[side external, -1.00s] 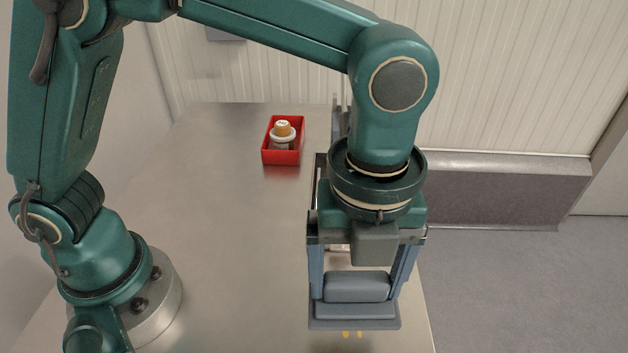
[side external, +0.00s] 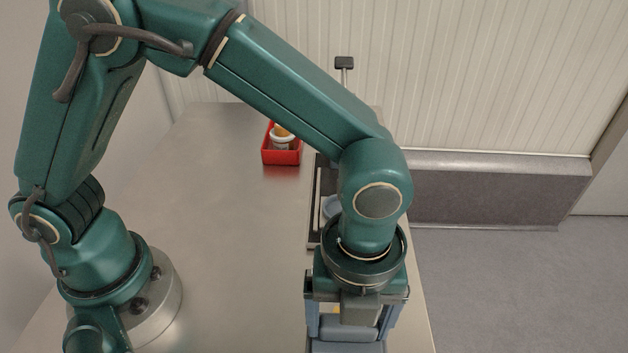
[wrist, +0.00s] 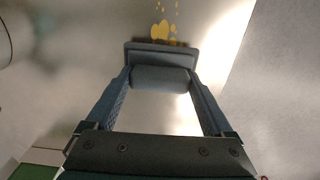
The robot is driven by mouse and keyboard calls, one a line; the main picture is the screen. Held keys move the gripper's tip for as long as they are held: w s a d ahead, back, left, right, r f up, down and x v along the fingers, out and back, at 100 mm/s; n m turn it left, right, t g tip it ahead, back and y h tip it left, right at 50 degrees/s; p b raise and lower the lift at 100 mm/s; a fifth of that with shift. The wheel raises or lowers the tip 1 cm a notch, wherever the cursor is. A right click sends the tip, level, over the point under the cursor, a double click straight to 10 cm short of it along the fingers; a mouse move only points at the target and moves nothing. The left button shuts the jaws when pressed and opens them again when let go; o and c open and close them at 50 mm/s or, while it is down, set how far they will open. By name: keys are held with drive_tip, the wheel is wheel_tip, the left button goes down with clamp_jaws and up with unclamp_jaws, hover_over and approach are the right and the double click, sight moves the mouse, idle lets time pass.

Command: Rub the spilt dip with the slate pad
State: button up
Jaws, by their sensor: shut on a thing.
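My gripper (wrist: 162,92) is shut on the slate pad (wrist: 160,54), a blue-grey block with a handle-like upper part and a wider base. In the side view the gripper (side external: 350,325) and the pad (side external: 345,347) are low in the picture, and the pad's base is partly cut off by the bottom edge. The spilt dip (wrist: 163,30) is a yellow patch with several small drops, just beyond the pad's far edge in the wrist view. I cannot tell whether the pad touches the table.
A red tray (side external: 281,158) with a white-and-orange container (side external: 283,138) stands at the back of the metal table (side external: 220,210). A dark-framed item (side external: 316,200) lies behind my arm, partly hidden. The table's right edge is close to my gripper.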

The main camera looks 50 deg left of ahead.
drive_tip(key=shift+f, duration=0.75)
drive_tip(key=shift+w+a, duration=0.6)
drive_tip(key=shift+w, duration=0.05)
drive_tip(key=shift+c, duration=0.6)
drive_tip(key=shift+w+a, duration=2.1)
drive_tip(key=shift+s+d, duration=2.75)
drive_tip(key=shift+r, duration=4.1)
